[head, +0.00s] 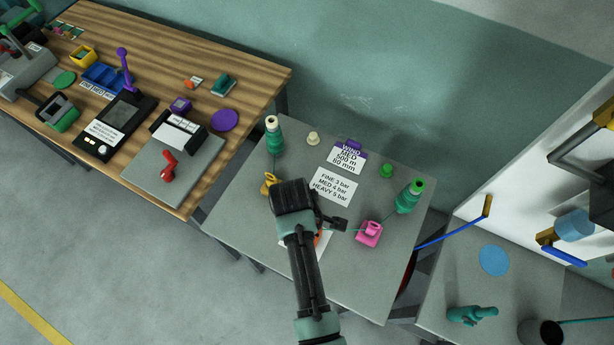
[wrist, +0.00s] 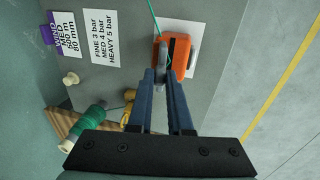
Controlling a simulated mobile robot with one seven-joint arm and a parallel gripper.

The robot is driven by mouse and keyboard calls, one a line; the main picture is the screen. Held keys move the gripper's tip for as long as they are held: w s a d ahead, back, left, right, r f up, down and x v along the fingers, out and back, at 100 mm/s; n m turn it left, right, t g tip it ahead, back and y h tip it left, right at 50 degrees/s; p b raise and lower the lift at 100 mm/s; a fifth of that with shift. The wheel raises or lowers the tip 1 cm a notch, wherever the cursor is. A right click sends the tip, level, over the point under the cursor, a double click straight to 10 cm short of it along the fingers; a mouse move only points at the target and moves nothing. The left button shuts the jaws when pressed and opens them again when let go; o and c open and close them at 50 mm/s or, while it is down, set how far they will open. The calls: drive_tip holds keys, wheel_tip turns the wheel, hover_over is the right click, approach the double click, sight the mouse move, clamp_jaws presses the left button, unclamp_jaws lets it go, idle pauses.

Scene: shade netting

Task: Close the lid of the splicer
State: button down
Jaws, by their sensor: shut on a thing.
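The splicer (wrist: 180,54) is a small orange device on a white sheet (wrist: 193,32) on the grey table. In the head view only a sliver of the orange splicer (head: 318,239) shows beside my arm. My gripper (wrist: 162,76) reaches to the near left edge of the splicer. Its fingers converge on a small grey part there, which looks like the lid. The lid's angle is hard to tell. A thin green twine runs to the splicer from the top of the wrist view. In the head view my arm and hand hide most of the splicer.
The grey table (head: 260,212) also holds green twine spools (head: 275,138) (head: 408,197), a pink holder (head: 369,233), a pressure card (head: 335,187) and a yellow item (head: 269,184). A wooden bench (head: 262,78) with tools stands at left. The table's front edge is mostly clear.

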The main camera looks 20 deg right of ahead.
drive_tip(key=shift+s+a+f+t+h+b, duration=0.15)
drive_tip(key=shift+s+a+f+t+h, duration=0.2)
drive_tip(key=shift+h, duration=0.2)
drive_tip(key=shift+s+a+f+t+h+b, duration=0.15)
drive_tip(key=shift+s+a+t+h, duration=0.1)
drive_tip(key=shift+a+t+h, duration=0.25)
drive_tip(key=shift+s+a+f+t+h+b, duration=0.35)
drive_tip(key=shift+t+h+b, duration=0.2)
drive_tip(key=shift+h+b, duration=0.25)
drive_tip(key=a+f+t+h+b, duration=0.1)
drive_tip(key=h+b, duration=0.1)
drive_tip(key=b, duration=0.4)
drive_tip(key=s+f+t+h+b, duration=0.1)
drive_tip(key=f+t+h+b, duration=0.1)
drive_tip(key=b, duration=0.4)
drive_tip(key=s+a+f+t+h+b, duration=0.1)
drive_tip(key=f+t+h+b, duration=0.1)
drive_tip(key=b, duration=0.4)
drive_tip(key=shift+a+f+h, duration=0.2)
drive_tip(key=shift+a+h, duration=0.1)
drive_tip(key=shift+h, duration=0.05)
drive_tip(key=t+h+b, duration=0.1)
drive_tip(key=b, duration=0.3)
drive_tip(key=shift+f+t+h+b, duration=0.3)
drive_tip(key=shift+f+b, duration=0.05)
drive_tip(key=shift+f, duration=0.05)
drive_tip(key=shift+b, duration=0.3)
drive_tip(key=shift+h+b, duration=0.3)
drive_tip(key=shift+b, duration=0.05)
drive_tip(key=shift+r, duration=0.1)
